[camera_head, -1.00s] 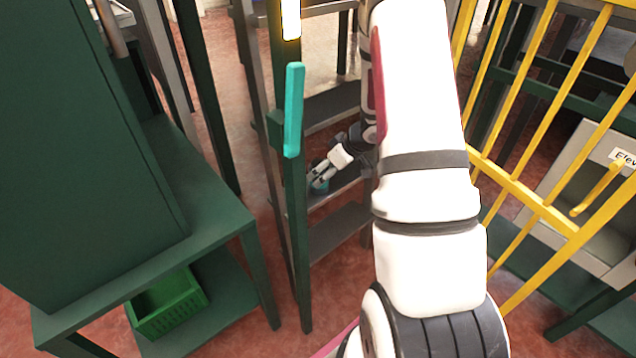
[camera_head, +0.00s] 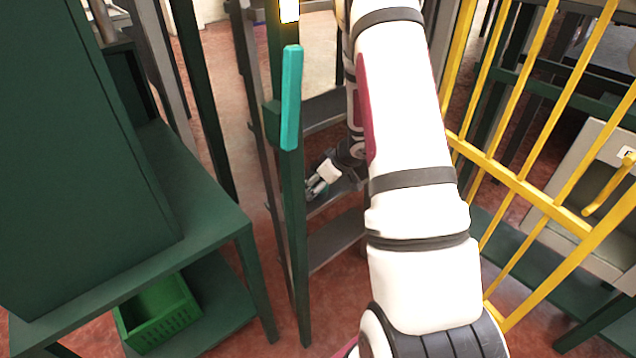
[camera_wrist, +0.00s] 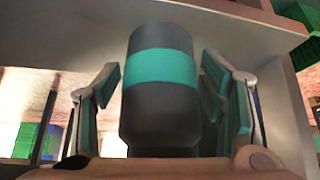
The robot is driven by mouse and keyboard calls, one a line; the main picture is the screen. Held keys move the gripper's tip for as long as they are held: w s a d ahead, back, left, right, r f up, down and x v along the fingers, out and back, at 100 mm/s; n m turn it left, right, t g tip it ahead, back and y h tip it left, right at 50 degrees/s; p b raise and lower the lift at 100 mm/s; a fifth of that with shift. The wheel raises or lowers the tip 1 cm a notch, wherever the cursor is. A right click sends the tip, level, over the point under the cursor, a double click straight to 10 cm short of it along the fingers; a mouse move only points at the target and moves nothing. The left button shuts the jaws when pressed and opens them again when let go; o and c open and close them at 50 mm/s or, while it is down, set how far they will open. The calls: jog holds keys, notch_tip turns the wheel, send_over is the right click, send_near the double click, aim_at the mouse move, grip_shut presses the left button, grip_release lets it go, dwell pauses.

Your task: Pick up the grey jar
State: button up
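The grey jar (camera_wrist: 160,112) is dark grey with a teal band around it and fills the middle of the wrist view. My gripper (camera_wrist: 162,88) has its teal-padded fingers on either side of the jar, with a narrow gap visible on each side. The gripper is open around the jar. In the head view my gripper (camera_head: 314,188) is small, reaching in at a shelf of the grey rack. The jar cannot be made out clearly there, being small and behind the fingers.
The grey shelf rack (camera_head: 335,240) has boards above and below my gripper. A green post with a teal handle (camera_head: 291,98) stands in front of it. A yellow barred gate (camera_head: 520,185) is close on the right. A green table (camera_head: 150,265) with a green crate (camera_head: 158,318) is left.

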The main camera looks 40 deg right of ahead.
jog(key=c, duration=0.9)
jog(key=shift+r, duration=0.1)
